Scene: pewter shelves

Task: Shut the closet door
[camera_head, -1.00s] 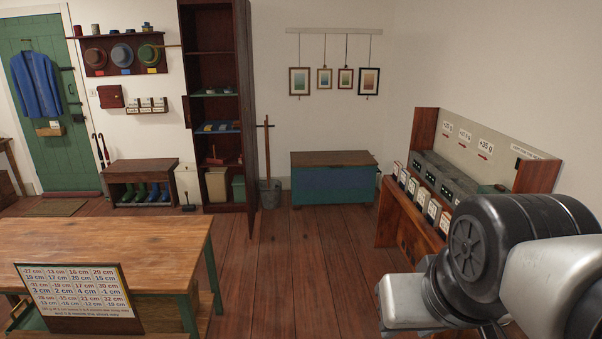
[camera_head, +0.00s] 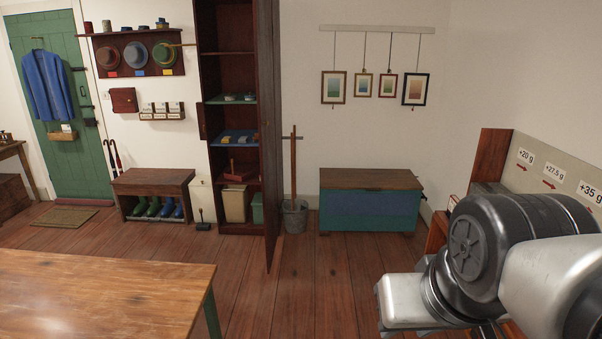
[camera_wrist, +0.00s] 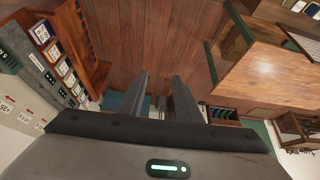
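The closet (camera_head: 236,60) is a tall dark red-brown cabinet against the back wall in the head view. Its door (camera_head: 268,130) stands open, swung out toward me on the right side and seen nearly edge-on. The shelves inside show several small items and bins. In the wrist view my gripper (camera_wrist: 160,85) has two dark fingers standing apart with nothing between them. It is open and far from the closet door. In the head view my arm is at the lower right, and the fingertips are hard to make out there.
A wooden table (camera_head: 100,290) stands at the lower left. A blue chest (camera_head: 370,210) and a bucket (camera_head: 294,216) stand right of the door. A side bench with weight labels (camera_head: 560,180) is at the right. Floor (camera_head: 320,270) between table and bench is clear.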

